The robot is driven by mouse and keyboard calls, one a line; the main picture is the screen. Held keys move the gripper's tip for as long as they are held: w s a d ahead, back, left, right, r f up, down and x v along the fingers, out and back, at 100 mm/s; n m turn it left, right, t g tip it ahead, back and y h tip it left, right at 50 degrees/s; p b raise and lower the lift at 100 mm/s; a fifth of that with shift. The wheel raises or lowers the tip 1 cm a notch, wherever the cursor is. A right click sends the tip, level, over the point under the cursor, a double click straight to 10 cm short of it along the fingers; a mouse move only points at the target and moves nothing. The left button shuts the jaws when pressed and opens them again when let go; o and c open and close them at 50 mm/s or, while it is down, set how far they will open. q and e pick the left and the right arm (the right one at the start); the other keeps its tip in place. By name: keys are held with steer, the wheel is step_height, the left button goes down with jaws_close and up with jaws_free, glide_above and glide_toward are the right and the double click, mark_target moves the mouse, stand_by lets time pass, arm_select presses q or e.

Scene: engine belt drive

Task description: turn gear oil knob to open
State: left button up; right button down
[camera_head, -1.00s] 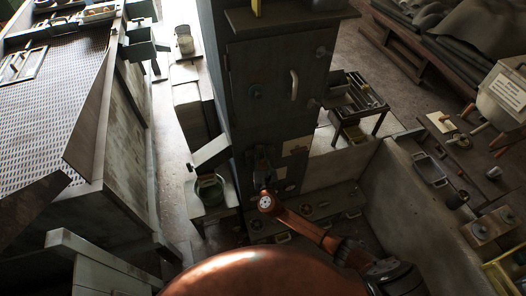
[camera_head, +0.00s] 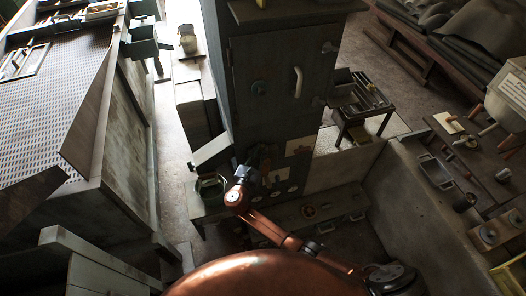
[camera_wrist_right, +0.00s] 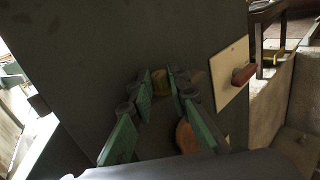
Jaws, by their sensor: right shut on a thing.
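My right gripper (camera_wrist_right: 162,80) is at the dark cabinet face (camera_wrist_right: 205,30) in the right wrist view, its green-padded fingers on either side of a small yellowish knob (camera_wrist_right: 161,84). It is shut on this knob, which the fingers partly hide. No readable label shows whether it is the gear oil knob. A copper-coloured round part (camera_wrist_right: 187,137) shows lower, beside the right-hand finger. In the head view my right gripper (camera_head: 244,172) is at the lower front of the tall cabinet (camera_head: 272,60); its fingertips are hard to make out. My left gripper is not in view.
A pale board (camera_wrist_right: 231,75) with a red handle (camera_wrist_right: 243,74) is right of the gripper. A dark green pot (camera_head: 210,184) stands left of my right arm. A low wall (camera_head: 405,190) is to the right.

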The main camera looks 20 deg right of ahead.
stand_by(0.3)
steer(key=c, duration=1.8)
jaws_free()
steer(key=shift+v, duration=4)
